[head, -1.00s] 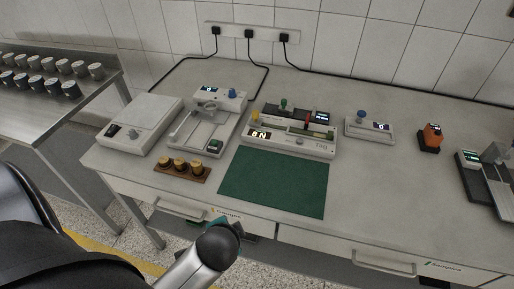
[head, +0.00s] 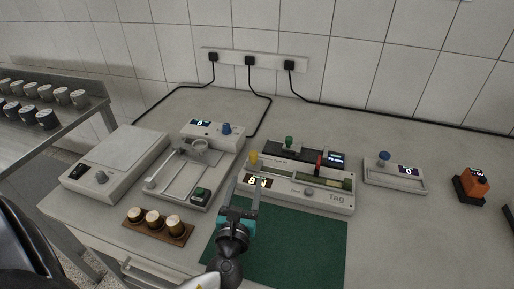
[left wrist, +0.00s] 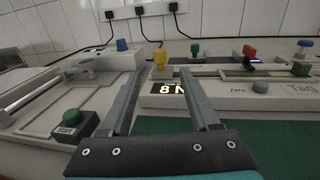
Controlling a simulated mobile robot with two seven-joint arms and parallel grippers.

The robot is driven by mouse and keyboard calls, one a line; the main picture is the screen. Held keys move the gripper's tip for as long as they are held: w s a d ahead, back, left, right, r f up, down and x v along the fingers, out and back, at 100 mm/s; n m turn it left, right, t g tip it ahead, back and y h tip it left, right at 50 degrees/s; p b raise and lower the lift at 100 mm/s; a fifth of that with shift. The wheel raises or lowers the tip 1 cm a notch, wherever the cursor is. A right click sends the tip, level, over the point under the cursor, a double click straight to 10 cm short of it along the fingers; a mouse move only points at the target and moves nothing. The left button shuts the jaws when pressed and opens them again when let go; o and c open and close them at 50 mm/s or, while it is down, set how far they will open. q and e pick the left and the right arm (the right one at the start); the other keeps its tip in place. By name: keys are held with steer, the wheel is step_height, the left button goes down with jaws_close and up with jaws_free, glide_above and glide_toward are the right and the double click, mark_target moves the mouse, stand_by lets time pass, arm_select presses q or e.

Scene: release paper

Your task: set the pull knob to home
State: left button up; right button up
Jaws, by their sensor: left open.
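The force tester marked Tag (head: 336,198) stands at the back of the green mat (head: 290,250), and its display reads 8 N. A yellow knob (head: 253,157) stands upright at its left end; it also shows in the left wrist view (left wrist: 160,58). Which of these is the pull knob, I cannot tell. My left gripper (head: 241,190) is open and empty, in front of the tester's left end. In the left wrist view the yellow knob appears between the fingers, beyond their tips. My right gripper is not in view.
Left of the tester is a device with a blue knob (head: 227,128) and a green Start button (head: 201,193). A small blue-knobbed unit (head: 395,178) and an orange device (head: 473,186) stand right. The mat is bare.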

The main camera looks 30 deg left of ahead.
mark_target(255, 152)
arm_select(q)
steer(key=shift+w+a, duration=0.1)
steer(key=shift+w, duration=0.15)
steer(key=x, duration=0.3)
steer(key=shift+r, duration=0.1)
steer(key=b+x, duration=0.1)
steer(key=x, duration=1)
steer(key=shift+w+a, duration=0.15)
steer(key=shift+w, duration=0.05)
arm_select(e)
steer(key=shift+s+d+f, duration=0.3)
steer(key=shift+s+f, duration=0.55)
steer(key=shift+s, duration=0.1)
arm_select(q)
jaws_close()
